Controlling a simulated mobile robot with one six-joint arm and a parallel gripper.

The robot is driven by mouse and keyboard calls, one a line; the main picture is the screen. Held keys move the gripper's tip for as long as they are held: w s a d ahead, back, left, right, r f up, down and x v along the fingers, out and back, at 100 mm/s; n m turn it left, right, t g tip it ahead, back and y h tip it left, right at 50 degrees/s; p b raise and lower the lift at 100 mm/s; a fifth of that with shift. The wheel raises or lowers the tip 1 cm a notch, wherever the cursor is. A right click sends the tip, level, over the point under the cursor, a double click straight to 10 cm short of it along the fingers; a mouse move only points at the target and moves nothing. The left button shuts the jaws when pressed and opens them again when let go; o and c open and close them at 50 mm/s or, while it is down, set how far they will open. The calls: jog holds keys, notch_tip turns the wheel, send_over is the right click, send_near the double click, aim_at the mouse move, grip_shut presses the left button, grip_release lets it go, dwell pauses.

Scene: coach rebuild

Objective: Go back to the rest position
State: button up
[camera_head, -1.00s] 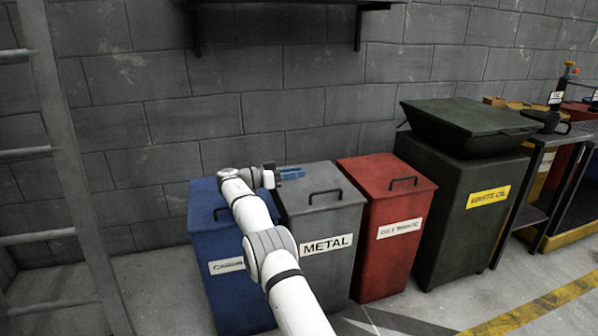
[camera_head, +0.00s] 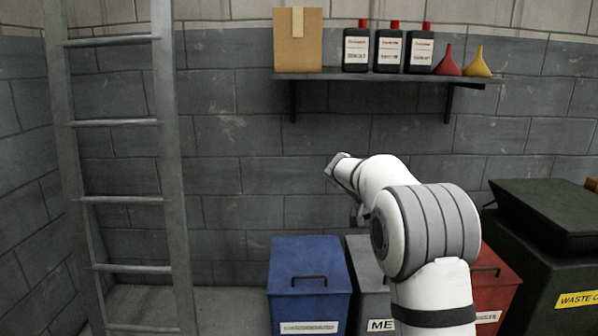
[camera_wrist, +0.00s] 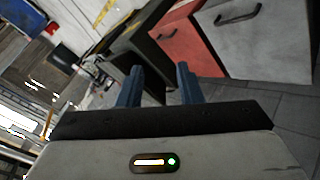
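My gripper (camera_wrist: 157,78) shows in the wrist view with its two blue fingers apart and nothing between them. It is open and empty. In the head view my white arm is folded up in front of the bins, and the fingers are hidden or cannot be made out. The wrist view is tilted and looks toward the grey metal bin (camera_wrist: 262,38) and the red bin (camera_wrist: 188,45), which are apart from the fingers.
In the head view a blue bin (camera_head: 309,270), the grey bin (camera_head: 362,262), the red bin (camera_head: 497,288) and a dark waste oil container (camera_head: 545,270) line the wall. A ladder (camera_head: 170,200) stands left. A shelf (camera_head: 385,76) holds a box, bottles and funnels.

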jog(key=s+a+r+n+y+p, duration=0.25)
jog(key=s+r+p, duration=0.25)
jog(key=s, duration=0.5)
jog(key=s+a+r+n+y+p, duration=0.1)
jog(key=s+a+r+y+p, duration=0.2)
jog(key=s, duration=0.6)
jog(key=s+a+r+n+y+p, duration=0.1)
jog(key=s+p, duration=0.3)
jog(key=s, duration=0.4)
jog(key=s+a+r+n+t+y+p, duration=0.1)
jog(key=s+a+y+p, duration=0.2)
jog(key=s, duration=0.6)
jog(key=shift+s+a+n+p, duration=0.15)
jog(key=shift+a+n+p, duration=0.2)
jog(key=shift+p, duration=0.45)
jog(key=shift+r, duration=0.1)
